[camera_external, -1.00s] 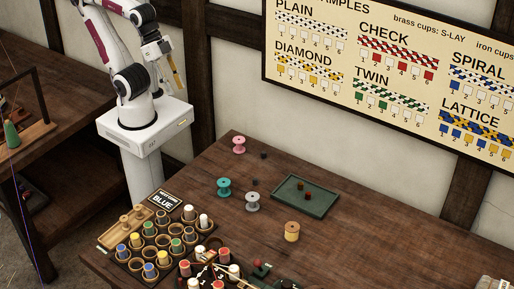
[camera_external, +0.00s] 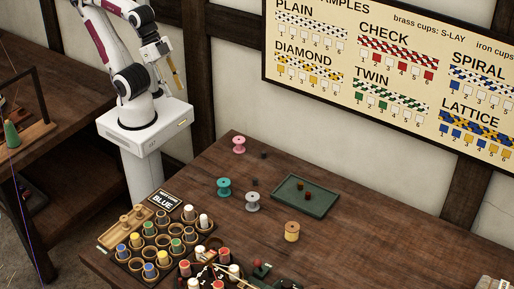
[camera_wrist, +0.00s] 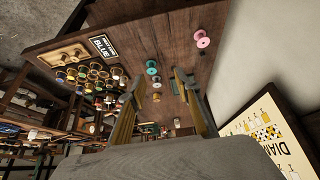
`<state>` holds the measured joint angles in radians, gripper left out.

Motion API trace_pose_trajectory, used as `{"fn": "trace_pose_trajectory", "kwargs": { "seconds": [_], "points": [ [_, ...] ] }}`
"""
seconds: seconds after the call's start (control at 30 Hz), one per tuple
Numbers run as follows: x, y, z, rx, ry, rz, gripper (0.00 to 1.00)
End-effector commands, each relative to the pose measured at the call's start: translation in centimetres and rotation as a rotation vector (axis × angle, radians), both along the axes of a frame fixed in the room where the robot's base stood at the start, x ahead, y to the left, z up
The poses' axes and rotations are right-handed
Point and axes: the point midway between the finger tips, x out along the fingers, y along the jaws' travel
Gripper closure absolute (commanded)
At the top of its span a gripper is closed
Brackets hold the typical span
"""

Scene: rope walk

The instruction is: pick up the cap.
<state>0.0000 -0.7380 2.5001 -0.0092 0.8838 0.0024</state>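Small dark pieces that may be caps lie on the wooden table: one (camera_external: 263,155) right of the pink spool, another (camera_external: 255,183) near the teal spool. Two small reddish-brown pieces, one nearer (camera_external: 297,196) and one farther (camera_external: 307,187), sit in the green tray (camera_external: 322,207). I cannot tell which of these is the cap. My gripper (camera_external: 180,86) hangs high beside my base, well away from and above the table's far left end. In the wrist view its two yellowish fingers (camera_wrist: 168,80) are apart with nothing between them.
Pink (camera_external: 239,145), teal (camera_external: 224,187), grey (camera_external: 252,202) and tan (camera_external: 292,232) spools stand around the tray. A rack (camera_external: 122,262) of colored bobbins fills the near left, beside a BLUE sign (camera_external: 164,200). The table's right side is largely clear. A pattern board (camera_external: 390,65) hangs behind.

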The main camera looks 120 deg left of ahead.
Motion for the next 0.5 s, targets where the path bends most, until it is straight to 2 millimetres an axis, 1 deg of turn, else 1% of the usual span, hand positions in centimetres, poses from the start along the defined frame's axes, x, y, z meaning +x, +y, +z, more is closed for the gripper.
{"fn": "trace_pose_trajectory", "kwargs": {
  "seconds": [0.17, 0.27, 0.5],
  "points": [
    [1.7, -0.7, -0.5, -0.031, -0.009, 0.004, 0.67],
    [3.3, -1.2, -0.9, -0.060, -0.022, 0.010, 0.67],
    [7.7, -2.4, -2.2, -0.131, -0.061, 0.045, 0.67]
  ]
}}
